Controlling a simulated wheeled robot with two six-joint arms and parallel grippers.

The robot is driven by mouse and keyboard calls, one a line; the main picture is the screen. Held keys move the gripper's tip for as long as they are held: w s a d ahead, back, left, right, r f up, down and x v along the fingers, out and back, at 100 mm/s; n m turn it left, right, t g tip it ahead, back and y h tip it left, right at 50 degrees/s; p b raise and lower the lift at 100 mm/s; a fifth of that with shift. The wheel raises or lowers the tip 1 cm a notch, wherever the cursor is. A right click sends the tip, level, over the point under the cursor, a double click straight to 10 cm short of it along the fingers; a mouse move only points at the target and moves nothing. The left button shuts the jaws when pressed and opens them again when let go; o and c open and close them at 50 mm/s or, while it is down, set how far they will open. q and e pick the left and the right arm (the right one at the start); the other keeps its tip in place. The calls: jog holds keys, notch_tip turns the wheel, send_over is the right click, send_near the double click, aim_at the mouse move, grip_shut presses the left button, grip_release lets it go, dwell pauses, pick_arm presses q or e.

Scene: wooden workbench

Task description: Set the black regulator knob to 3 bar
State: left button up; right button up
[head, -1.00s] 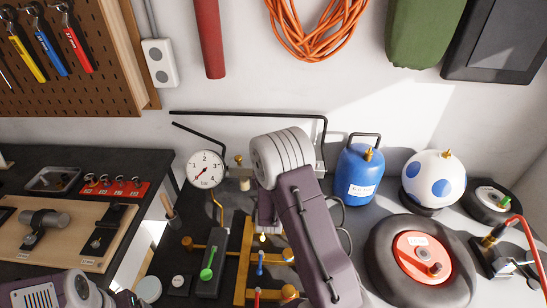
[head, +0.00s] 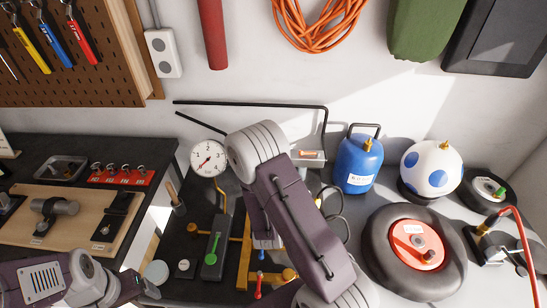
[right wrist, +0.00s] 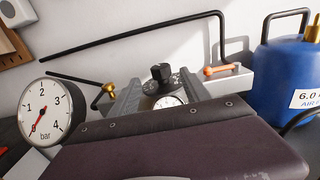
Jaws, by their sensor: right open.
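The black regulator knob (right wrist: 161,72) stands upright on a dark, marked scale plate in the right wrist view. A small white dial (right wrist: 168,102) sits below it, partly hidden. In the head view my right arm hides the knob. My right gripper (right wrist: 160,90) is open, with its grey fingers to the left and right of the knob; I cannot tell whether they touch it. The large bar gauge (right wrist: 47,111) has its red needle pointing low left, near 0; it also shows in the head view (head: 208,157). My left gripper (head: 132,287) is low at the left, its jaws unclear.
A black pipe (right wrist: 140,34) runs behind the knob. An orange-handled valve (right wrist: 222,69) is right of it, then a blue tank (head: 358,165). A green lever (head: 213,248) and brass piping (head: 245,250) lie in front.

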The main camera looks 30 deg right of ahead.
pick_arm(q)
notch_tip(320, 180, up, 3)
jog(key=shift+r+p, duration=0.1)
jog(key=shift+p, duration=0.8)
pick_arm(e)
jog(key=shift+v, duration=0.8)
